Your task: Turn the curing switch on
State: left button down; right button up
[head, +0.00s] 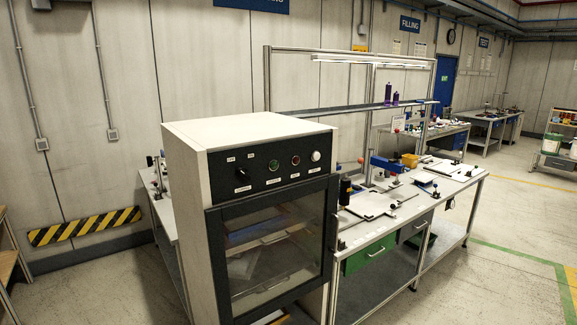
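The curing cabinet (180,190) is a tall pale box standing in the middle of the head view, with a dark control panel (226,173) across its upper front. A black rotary switch (241,174) sits at the panel's left, with two small labels above it. To its right are a green button (273,165), a red button (296,160) and a white round knob or lamp (316,156). The glazed door (275,245) below is shut, and shelves show through it. Neither of my grippers is in view.
A wooden rack edge (8,262) is at far left. Open floor (95,290) lies left of the cabinet and at lower right.

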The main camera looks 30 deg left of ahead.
aim_at(243, 172)
jog(key=u, duration=1.25)
jog(key=k, duration=0.35)
jog(key=u, duration=0.4)
jog(key=i, duration=1.45)
jog(key=z, duration=0.6)
